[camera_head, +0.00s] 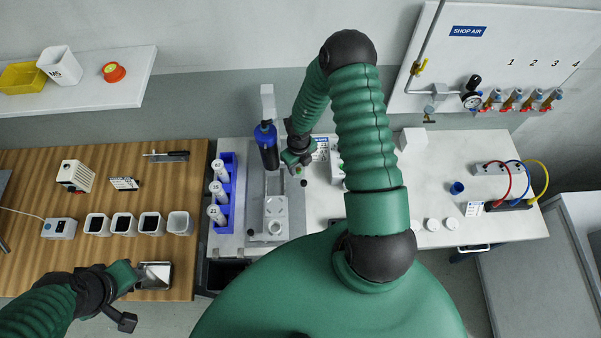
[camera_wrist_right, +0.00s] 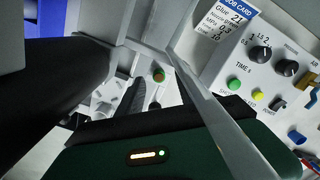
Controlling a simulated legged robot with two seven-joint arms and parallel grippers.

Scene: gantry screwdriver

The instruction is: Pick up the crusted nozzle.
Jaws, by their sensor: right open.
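My right gripper (camera_head: 297,160) is open beside the blue and black barrel (camera_head: 266,145) of the gantry station, above the grey bench. In the right wrist view its dark jaw parts (camera_wrist_right: 135,95) frame a small round piece with an orange-brown top (camera_wrist_right: 158,75). It may be the crusted nozzle, but it is too small to be sure. No contact shows. My left gripper (camera_head: 122,292) is at lower left, close to a metal tray (camera_head: 153,275); its jaws are too unclear to read.
A blue rack (camera_head: 226,195) with numbered white bottles stands left of the fixture block (camera_head: 274,218). A control box with knobs and buttons (camera_wrist_right: 265,65) sits close on the right in the wrist view. Several dark-filled cups (camera_head: 123,223) stand on the wooden table. My right arm hides part of the bench.

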